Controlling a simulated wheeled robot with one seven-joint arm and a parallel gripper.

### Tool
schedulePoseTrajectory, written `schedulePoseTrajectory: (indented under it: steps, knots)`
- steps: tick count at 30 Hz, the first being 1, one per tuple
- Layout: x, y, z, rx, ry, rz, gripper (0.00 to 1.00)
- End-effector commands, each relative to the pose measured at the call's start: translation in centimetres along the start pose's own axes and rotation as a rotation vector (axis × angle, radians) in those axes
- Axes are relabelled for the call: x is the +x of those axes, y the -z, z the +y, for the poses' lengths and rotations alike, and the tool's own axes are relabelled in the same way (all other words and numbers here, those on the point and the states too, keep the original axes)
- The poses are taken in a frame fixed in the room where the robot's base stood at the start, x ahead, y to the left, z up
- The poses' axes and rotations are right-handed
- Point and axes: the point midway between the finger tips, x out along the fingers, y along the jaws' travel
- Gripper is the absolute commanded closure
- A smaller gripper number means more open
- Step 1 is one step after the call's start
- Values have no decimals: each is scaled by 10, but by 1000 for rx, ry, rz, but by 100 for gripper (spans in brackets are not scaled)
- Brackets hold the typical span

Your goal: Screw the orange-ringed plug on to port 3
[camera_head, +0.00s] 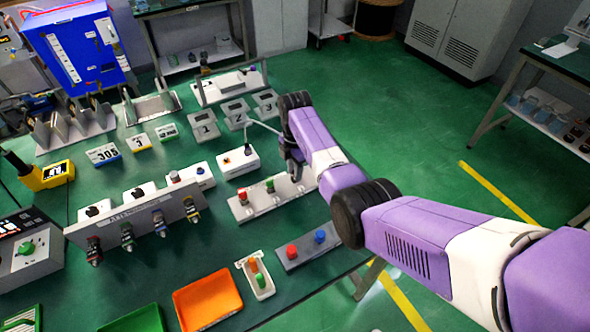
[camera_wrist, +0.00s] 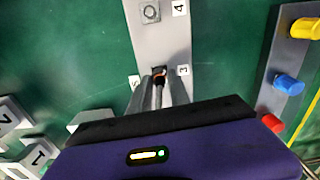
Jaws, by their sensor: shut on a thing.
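My gripper (camera_wrist: 160,92) is shut on a plug (camera_wrist: 160,80) with a small orange-red ring, in the wrist view. The plug's front is at port 3, beside the "3" label (camera_wrist: 184,71) on the grey port strip (camera_wrist: 163,42). I cannot tell whether it is seated or threaded; the fingers hide most of it. Port 4 (camera_wrist: 150,12) is an empty round socket farther up the strip. In the head view the port strip (camera_head: 262,208) carries a red plug (camera_head: 242,197) and a green plug (camera_head: 270,185); my gripper (camera_head: 294,172) is over its right end.
A dark strip (camera_head: 292,257) with red (camera_head: 292,251) and blue (camera_head: 320,236) caps lies in front of the port strip. A pale cable (camera_head: 266,126) runs near my gripper. An orange tray (camera_head: 207,299) and numbered stands (camera_head: 204,130) are left of the arm.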

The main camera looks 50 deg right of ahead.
Motion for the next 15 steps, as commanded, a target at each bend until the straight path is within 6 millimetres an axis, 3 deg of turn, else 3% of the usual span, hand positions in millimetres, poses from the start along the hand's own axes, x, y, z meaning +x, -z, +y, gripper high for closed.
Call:
schedulePoseTrajectory:
  steps: [15]
  knots:
    - [-1,0,0,425,0,0,100]
